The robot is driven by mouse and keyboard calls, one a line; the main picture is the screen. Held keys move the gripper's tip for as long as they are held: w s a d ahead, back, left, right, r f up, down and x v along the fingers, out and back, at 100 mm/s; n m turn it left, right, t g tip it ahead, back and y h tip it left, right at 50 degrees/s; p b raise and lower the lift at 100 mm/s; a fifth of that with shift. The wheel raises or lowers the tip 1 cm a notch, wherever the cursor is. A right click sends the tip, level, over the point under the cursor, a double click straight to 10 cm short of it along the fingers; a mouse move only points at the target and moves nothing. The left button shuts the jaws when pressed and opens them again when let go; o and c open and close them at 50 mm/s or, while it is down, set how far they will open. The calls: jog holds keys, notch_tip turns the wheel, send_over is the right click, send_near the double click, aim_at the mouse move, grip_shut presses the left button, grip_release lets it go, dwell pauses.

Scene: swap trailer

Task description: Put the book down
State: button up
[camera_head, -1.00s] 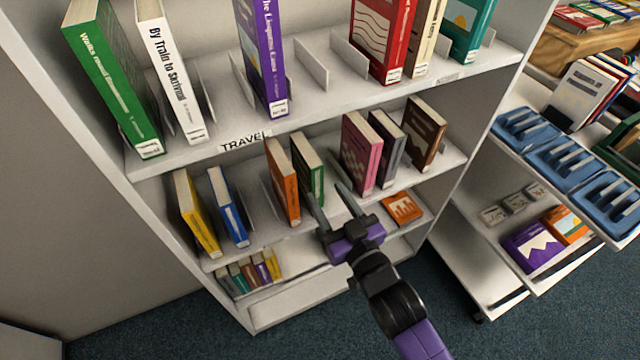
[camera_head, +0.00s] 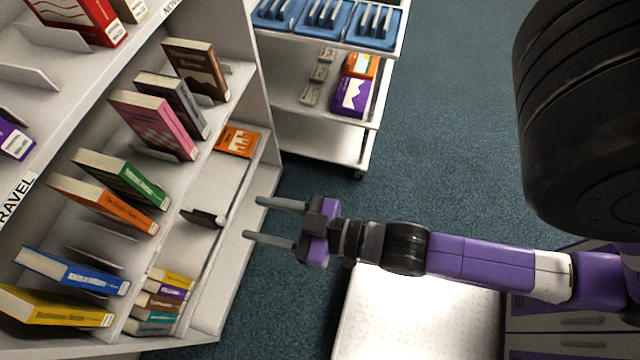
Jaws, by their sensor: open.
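My gripper (camera_head: 251,218) is open and empty, its two grey fingers pointing left toward the bookcase, just in front of its lower shelves. A green book (camera_head: 122,178) leans on the middle shelf between an orange book (camera_head: 103,203) and a pink book (camera_head: 153,124). A grey book (camera_head: 172,105) and a brown book (camera_head: 196,69) stand farther along the same shelf. Blue (camera_head: 72,270) and yellow (camera_head: 56,307) books stand at its near end. No book is in my gripper; I cannot tell which one the task means.
An orange book (camera_head: 237,141) lies on the lower shelf, near a small dark object (camera_head: 203,217). A white cart (camera_head: 335,150) with blue trays (camera_head: 322,22) stands behind. Blue carpet (camera_head: 440,130) is open right of it.

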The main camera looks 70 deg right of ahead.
jog(key=s+r+g, duration=0.1)
jog(key=s+r, duration=0.4)
jog(key=s, duration=0.6)
jog(key=shift+s+r, duration=0.15)
jog(key=shift+s, duration=0.25)
jog(key=shift+c, duration=0.2)
